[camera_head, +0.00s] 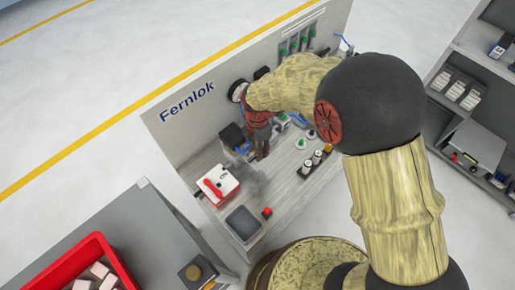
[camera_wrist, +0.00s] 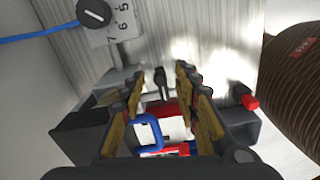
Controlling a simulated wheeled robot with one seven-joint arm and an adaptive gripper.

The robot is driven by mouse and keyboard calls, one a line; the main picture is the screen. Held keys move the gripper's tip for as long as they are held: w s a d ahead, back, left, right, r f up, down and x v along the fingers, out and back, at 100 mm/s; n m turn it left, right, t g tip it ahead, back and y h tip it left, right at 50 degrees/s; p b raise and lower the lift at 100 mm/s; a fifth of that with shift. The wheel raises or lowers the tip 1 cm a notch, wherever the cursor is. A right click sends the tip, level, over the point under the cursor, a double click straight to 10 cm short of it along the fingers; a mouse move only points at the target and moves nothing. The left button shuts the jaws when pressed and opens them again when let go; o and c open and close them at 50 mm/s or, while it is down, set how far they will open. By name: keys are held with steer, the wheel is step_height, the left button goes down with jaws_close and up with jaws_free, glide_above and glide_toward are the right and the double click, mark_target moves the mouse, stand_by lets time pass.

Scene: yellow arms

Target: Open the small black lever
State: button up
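My gripper (camera_wrist: 161,92) is open in the wrist view, its two yellow-padded fingers apart. A small black upright piece (camera_wrist: 160,78), which looks like the small black lever, shows between the fingertips, against the pale panel. I cannot tell whether either finger touches it. Below it, between the fingers, are a red and white part (camera_wrist: 172,118) and a blue loop (camera_wrist: 148,126). In the head view my gripper (camera_head: 262,151) points down over the bench, close to a black box (camera_head: 232,137); the lever cannot be made out there.
A dial (camera_wrist: 93,12) with a blue cable is at upper left in the wrist view; a red knob (camera_wrist: 250,102) is at right. In the head view, a white box with a red handle (camera_head: 218,185), a dark tray (camera_head: 243,222) and small bottles (camera_head: 312,160) stand on the bench.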

steer(key=shift+c, duration=1.4)
jaws_close()
